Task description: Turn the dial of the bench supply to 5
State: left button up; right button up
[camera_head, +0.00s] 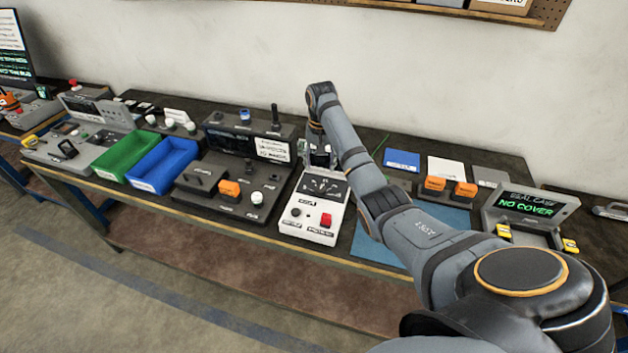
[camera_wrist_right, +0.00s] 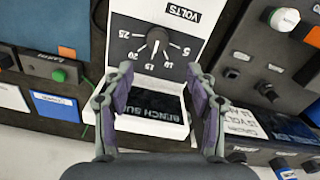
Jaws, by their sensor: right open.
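The bench supply is a white box (camera_head: 300,212) in the middle of the bench in the head view. In the right wrist view its black scale panel shows upside down, with a VOLTS label and numbers including 5, 10, 15, 20 and 25. The round dark dial (camera_wrist_right: 157,39) sits in the panel; its light pointer line looks turned towards the 15–20 side, exact setting unclear. My right gripper (camera_wrist_right: 159,74) is open and empty, its fingers spread either side of the supply, apart from the dial. In the head view it hangs over the supply's rear. My left gripper is out of view.
A dark console (camera_head: 236,190) with orange and white knobs stands left of the supply, beyond it blue (camera_head: 163,166) and green (camera_head: 128,155) trays. A blue mat (camera_head: 372,246) lies to the right. A seal case unit (camera_head: 525,208) reads NO COVER.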

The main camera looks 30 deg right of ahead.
aim_at(321, 189)
jog(key=shift+s+f+p, duration=0.4)
jog(key=shift+s+f, duration=0.3)
jog(key=shift+s, duration=0.05)
notch_tip(321, 189, down, 2)
jog(key=f, duration=0.2)
jog(key=f+p, duration=0.1)
jog(key=f, duration=0.1)
jog(key=shift+w, duration=0.35)
notch_tip(321, 189, down, 2)
jog(key=shift+f, duration=0.3)
jog(key=shift+c, duration=1.1)
jog(key=c, duration=0.7)
jog(key=shift+c, duration=1.1)
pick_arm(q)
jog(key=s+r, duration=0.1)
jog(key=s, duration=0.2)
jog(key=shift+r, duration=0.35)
